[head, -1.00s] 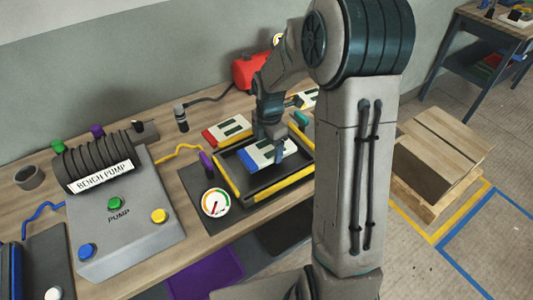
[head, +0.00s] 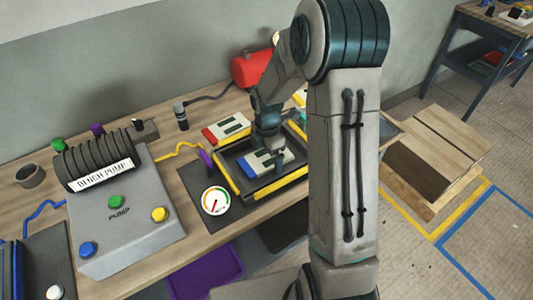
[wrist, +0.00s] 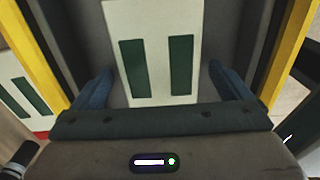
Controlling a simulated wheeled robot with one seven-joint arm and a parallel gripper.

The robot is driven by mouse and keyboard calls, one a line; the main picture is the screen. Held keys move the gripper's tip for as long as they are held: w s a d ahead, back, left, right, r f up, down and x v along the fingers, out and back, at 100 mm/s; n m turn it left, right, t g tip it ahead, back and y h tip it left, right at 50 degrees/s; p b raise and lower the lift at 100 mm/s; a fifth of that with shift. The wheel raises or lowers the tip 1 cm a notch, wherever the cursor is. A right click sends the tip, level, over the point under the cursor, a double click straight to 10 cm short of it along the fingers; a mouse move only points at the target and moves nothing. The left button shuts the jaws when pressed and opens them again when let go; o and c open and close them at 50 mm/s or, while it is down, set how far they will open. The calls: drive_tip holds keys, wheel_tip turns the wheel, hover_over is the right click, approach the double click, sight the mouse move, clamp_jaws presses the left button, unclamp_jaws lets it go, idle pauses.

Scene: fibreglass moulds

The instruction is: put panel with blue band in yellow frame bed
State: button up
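The panel with the blue band (head: 262,163) is white with dark green bars. It lies inside the yellow frame bed (head: 280,187), its blue band toward the left. In the wrist view the panel (wrist: 152,25) lies between the yellow sides of the bed (wrist: 291,50), on a dark floor; its blue band is out of that view. My gripper (head: 270,148) is just above the panel. In the wrist view my gripper (wrist: 162,78) is open, with one blue finger at each side of the panel and a small gap at both sides.
A panel with a red band (head: 226,129) lies behind the bed, and another panel (head: 300,97) lies further back. A gauge (head: 215,201) and a purple knob (head: 206,160) stand left of the bed. The bench pump (head: 120,205) is further left.

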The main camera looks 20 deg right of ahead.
sight(267, 157)
wheel_tip(267, 157, up, 11)
drive_tip(key=s+r+m+t, duration=0.1)
drive_tip(key=s+r+m, duration=0.3)
drive_tip(key=s+m, duration=0.6)
drive_tip(key=s+r+m+t, duration=0.2)
drive_tip(key=s+r+m, duration=0.1)
drive_tip(key=s+m, duration=0.8)
drive_tip(key=shift+s+a+r+m, duration=0.15)
drive_tip(key=shift+r+m, duration=0.15)
drive_tip(key=shift+r, duration=0.05)
